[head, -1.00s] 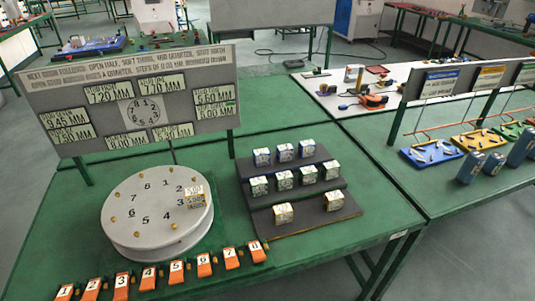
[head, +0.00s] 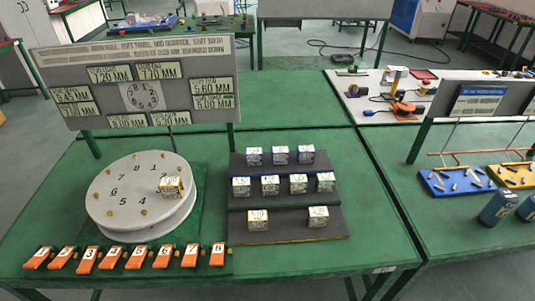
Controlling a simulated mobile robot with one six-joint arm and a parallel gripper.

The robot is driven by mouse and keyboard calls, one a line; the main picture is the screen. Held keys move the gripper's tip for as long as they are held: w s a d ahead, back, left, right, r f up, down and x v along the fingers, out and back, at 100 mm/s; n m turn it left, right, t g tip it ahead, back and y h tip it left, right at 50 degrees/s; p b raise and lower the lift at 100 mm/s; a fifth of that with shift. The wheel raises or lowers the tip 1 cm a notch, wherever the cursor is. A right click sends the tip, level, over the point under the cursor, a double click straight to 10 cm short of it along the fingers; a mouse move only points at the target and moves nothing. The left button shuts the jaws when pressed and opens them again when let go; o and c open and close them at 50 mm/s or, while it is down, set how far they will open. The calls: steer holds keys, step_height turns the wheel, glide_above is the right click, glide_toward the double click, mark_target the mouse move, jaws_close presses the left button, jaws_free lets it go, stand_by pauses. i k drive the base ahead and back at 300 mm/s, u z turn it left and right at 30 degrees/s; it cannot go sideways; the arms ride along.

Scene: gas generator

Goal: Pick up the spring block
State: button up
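Several small white cube blocks with printed labels stand on a dark three-step rack (head: 290,203) in the head view. The top step holds three blue-edged blocks, such as the middle one (head: 280,155). The middle step holds several green-edged blocks, such as one (head: 270,185). The bottom step holds two yellowish-edged blocks, one on the left (head: 258,219) and one on the right (head: 318,216). Another yellow-edged block (head: 171,186) sits on the round numbered dial (head: 118,211), on its right side. Which one is the spring block I cannot tell. My gripper is not in view.
A sign board (head: 140,50) with size labels in MM stands behind the dial. Orange numbered clips (head: 112,257) line the front edge of the green table (head: 290,110). To the right are a blue tray (head: 432,185) and blue cylinders (head: 497,208). The table behind the rack is clear.

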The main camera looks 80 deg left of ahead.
mark_target(254, 156)
steer(key=i, duration=0.25)
steer(key=u, duration=0.2)
steer(key=k, duration=0.2)
steer(key=u, duration=2.75)
steer(key=k, duration=0.2)
steer(key=u, duration=1.5)
